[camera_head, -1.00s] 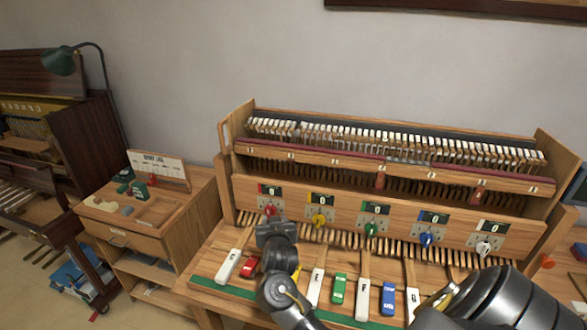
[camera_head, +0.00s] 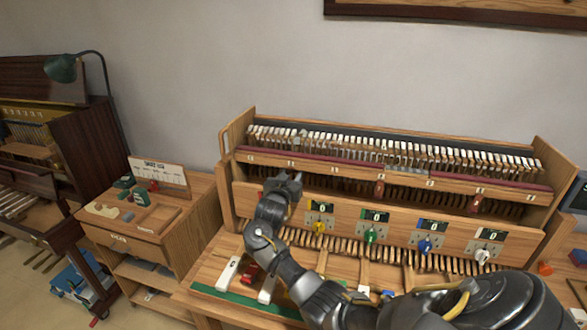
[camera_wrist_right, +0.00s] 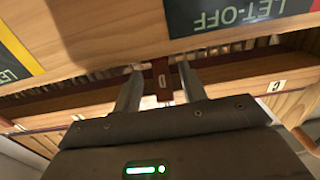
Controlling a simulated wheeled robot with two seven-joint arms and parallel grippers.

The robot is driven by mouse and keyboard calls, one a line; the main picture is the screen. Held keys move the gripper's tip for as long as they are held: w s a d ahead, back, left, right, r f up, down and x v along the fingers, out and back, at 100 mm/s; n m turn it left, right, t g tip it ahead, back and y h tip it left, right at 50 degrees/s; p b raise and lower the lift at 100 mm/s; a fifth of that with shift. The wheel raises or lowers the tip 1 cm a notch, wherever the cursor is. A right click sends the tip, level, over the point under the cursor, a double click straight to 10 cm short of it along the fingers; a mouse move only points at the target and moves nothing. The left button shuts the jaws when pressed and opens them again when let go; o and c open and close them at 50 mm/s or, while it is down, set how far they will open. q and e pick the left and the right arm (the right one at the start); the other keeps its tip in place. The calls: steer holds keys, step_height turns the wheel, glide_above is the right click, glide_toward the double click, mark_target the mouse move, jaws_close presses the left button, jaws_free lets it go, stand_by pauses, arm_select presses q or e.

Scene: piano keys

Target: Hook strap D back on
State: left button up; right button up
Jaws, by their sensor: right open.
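My right gripper (camera_head: 284,180) is raised to the upper edge of the wooden front panel, at the left part of the piano action. In the right wrist view my right gripper (camera_wrist_right: 160,72) is open. A dark red strap (camera_wrist_right: 161,80) with a small pale label shows between its two fingers. I cannot read the letter surely or tell whether the fingers touch it. In the head view the gripper hides that spot. Two similar dark red straps (camera_head: 380,187) hang farther right on the rail, the other one near the right end (camera_head: 478,200). My left gripper is not in view.
Loose keys (camera_head: 230,270) lie on the green-edged bench below, partly hidden by my arm. A side cabinet (camera_head: 145,245) stands at left. A lettered panel (camera_wrist_right: 230,14) is close in the wrist view.

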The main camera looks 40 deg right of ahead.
mark_target(293, 171)
steer(key=shift+x, duration=1.9)
steer(key=shift+c, duration=0.4)
jaws_close()
steer(key=shift+a+p, duration=0.1)
steer(key=shift+p, duration=0.7)
steer(key=y+p, duration=0.1)
steer(key=p, duration=0.1)
steer(key=g+y+p, duration=0.1)
steer(key=p, duration=0.1)
steer(key=a+g+y+p, duration=0.1)
steer(key=p, duration=0.1)
steer(key=shift+s+f, duration=0.1)
steer(key=shift+s, duration=0.2)
steer(key=shift+s+a+f+g+y+p, duration=0.2)
steer(key=shift+a+f+g+y, duration=0.1)
steer(key=shift+g+y, duration=0.45)
steer(key=shift+s+a+f+g+y+p, duration=0.2)
steer(key=shift+g+y, duration=0.25)
steer(key=shift+y, duration=0.45)
steer(key=shift+s+a+f+g+y+p, duration=0.1)
steer(key=shift+s+a+f+g+y, duration=0.2)
steer(key=shift+g+y, duration=0.45)
steer(key=shift+a+y, duration=0.1)
steer(key=shift+y, duration=0.2)
